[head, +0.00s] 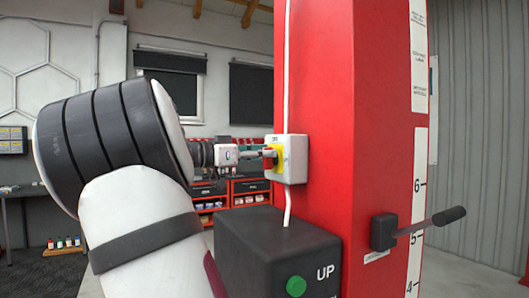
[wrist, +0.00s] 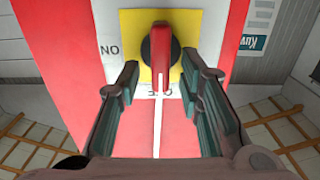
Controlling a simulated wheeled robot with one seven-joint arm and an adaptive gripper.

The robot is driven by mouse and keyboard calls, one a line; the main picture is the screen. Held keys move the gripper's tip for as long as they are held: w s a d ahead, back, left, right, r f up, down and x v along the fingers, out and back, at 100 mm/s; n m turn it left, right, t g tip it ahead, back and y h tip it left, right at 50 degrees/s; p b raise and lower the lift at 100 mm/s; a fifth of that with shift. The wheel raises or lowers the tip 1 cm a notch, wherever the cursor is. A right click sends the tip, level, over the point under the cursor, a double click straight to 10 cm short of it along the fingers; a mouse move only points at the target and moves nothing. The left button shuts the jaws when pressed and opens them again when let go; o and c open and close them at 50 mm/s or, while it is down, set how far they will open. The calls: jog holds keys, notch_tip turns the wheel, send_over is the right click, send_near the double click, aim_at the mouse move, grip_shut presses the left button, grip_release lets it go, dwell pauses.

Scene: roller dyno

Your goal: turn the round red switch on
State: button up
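The round red switch (wrist: 162,58) is a red knob on a yellow plate (wrist: 132,22), fixed to a white box (head: 294,158) on the red column. In the wrist view its grip ridge stands vertical, its lower end towards partly hidden lettering below the plate. Upside-down "ON" lettering is left of the plate. My gripper (wrist: 162,66) is open, with one dark finger on each side of the knob's ridge and visible gaps. In the head view my gripper (head: 264,153) reaches the switch from the left; the knob is mostly hidden there.
The red column (head: 325,100) carries a black box (head: 275,255) with a green button below the switch, and a black-handled lever (head: 425,226) at right. A white cable (head: 287,209) runs vertically at the switch box. Red tool cabinets (head: 250,189) stand behind.

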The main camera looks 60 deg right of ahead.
jog(key=shift+d, duration=0.1)
grip_shut()
jog(key=shift+m, duration=0.3)
jog(key=m+b, duration=0.3)
jog(key=m, duration=0.1)
jog(key=f+m+b, duration=0.1)
jog(key=m+b, duration=0.2)
jog(key=m, duration=0.1)
jog(key=s+m+b, duration=0.1)
jog(key=m+b, duration=0.3)
jog(key=shift+a+f+m, duration=0.2)
jog(key=shift+a+m, duration=0.1)
jog(key=shift+m, duration=0.1)
jog(key=m+b, duration=0.4)
jog(key=b, duration=0.1)
jog(key=shift+s+f+b, duration=0.15)
jog(key=shift+f+b, duration=0.05)
jog(key=shift+b, duration=0.15)
jog(key=shift+m, duration=0.4)
